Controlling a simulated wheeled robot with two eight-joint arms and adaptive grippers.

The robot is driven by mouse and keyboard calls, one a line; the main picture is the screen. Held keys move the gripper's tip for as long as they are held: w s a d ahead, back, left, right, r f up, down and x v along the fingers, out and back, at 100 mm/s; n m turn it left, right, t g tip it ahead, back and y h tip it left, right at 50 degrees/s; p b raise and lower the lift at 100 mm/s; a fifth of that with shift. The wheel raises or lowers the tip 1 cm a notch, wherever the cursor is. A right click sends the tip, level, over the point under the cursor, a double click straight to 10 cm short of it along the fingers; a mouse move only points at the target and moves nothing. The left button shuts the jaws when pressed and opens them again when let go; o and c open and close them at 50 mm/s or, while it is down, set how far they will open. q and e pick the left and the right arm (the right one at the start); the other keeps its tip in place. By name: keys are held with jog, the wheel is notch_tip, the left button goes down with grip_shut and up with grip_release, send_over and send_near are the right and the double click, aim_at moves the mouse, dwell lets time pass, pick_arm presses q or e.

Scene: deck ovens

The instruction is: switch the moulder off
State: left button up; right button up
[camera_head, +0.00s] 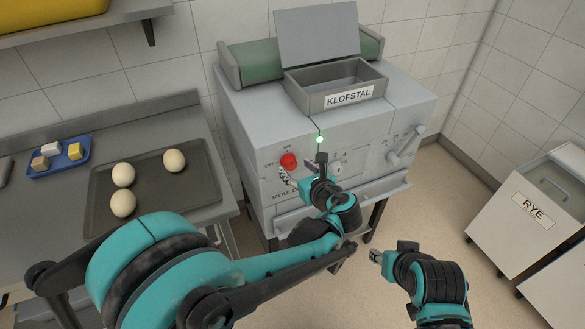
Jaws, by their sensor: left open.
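The moulder (245,125) is a light grey machine with a hopper labelled KLOFSTAL on top. Its front panel carries a red knob (288,161) with small lettering around it, partly unreadable. A small green light (319,139) glows above and right of the knob. My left gripper (306,171) is open and empty in front of the panel, just right of and below the red knob. I cannot tell whether it touches the panel; it hides part of the lettering and a dial. My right gripper (377,256) is low at the right, away from the moulder, its fingers too small to judge.
A crank handle (405,146) sticks out at the moulder's right, and a bar runs along its lower front. At left, a grey tray (98,207) holds three dough balls beside a blue tray (40,172). A RYE bin (505,235) stands at right. Floor between is clear.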

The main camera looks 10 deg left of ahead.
aim_at(292, 165)
pick_arm(q)
jog(key=shift+b+x, duration=0.35)
jog(key=shift+x, duration=1.35)
jog(key=shift+s+r, duration=0.1)
jog(key=c, duration=1.2)
